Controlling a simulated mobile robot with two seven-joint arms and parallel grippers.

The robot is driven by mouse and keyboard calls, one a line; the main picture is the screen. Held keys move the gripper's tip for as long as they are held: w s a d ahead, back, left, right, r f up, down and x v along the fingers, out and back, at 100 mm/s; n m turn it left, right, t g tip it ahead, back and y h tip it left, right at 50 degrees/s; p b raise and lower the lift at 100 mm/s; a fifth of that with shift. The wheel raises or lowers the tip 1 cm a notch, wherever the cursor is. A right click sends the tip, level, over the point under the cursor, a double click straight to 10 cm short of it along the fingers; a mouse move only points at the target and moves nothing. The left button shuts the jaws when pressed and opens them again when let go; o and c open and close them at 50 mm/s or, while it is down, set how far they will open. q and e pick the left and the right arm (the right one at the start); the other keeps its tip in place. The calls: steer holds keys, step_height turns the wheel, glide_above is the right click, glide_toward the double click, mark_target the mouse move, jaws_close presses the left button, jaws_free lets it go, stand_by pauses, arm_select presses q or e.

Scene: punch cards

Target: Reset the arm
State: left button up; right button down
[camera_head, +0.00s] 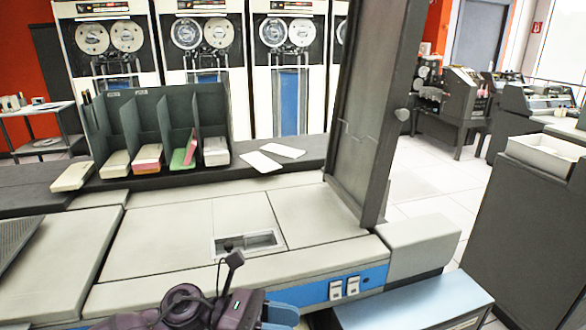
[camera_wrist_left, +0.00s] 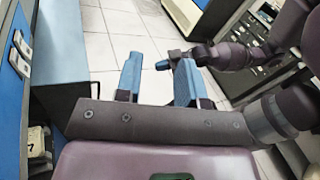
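My left gripper (camera_wrist_left: 158,76) shows in the left wrist view with its two blue fingers well apart and nothing between them. In the head view my left arm is at the bottom edge, and blue gripper parts (camera_head: 284,314) show in front of the machine's blue strip. In the left wrist view my other arm crosses the upper right, with a small blue tip that seems to belong to my right gripper (camera_wrist_left: 163,65). Whether that gripper is open or shut does not show. The right gripper is not seen in the head view.
A grey-white card machine (camera_head: 165,235) with a dark upright panel (camera_head: 370,110) stands ahead. A green divided rack (camera_head: 150,112) holds several card stacks. Two loose white cards (camera_head: 262,161) lie beside it. A dark cabinet (camera_head: 525,235) stands right. Tiled floor (camera_head: 425,185) is clear between.

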arm_select(q)
steer(key=a+f+n+t+y, duration=0.35)
steer(key=n+t, duration=0.35)
steer(key=n, duration=0.4)
steer(key=w+a+f+n+t+y, duration=0.15)
steer(key=a+n+t, duration=0.4)
steer(key=n, duration=0.55)
steer(key=a+f+n+t+y, duration=0.35)
steer(key=n+t, duration=0.35)
steer(key=n, duration=0.5)
steer(key=s+a+f+n+g+y, duration=0.6)
steer(key=s+a+f+n+y, duration=0.3)
steer(key=s+a+f+n, duration=0.4)
steer(key=s+f+n, duration=0.3)
steer(key=n, duration=0.2)
steer(key=shift+s+a+f, duration=0.15)
steer(key=shift+f, duration=0.2)
arm_select(e)
steer(key=shift+s+d+r, duration=0.1)
steer(key=shift+s+d, duration=0.05)
steer(key=shift+s, duration=0.05)
steer(key=shift+w+r, duration=0.1)
steer(key=shift+w, duration=0.2)
steer(key=shift+w+a+r, duration=0.15)
steer(key=shift+w+a, duration=0.1)
steer(key=shift+s+d, duration=0.1)
steer(key=shift+s, duration=0.1)
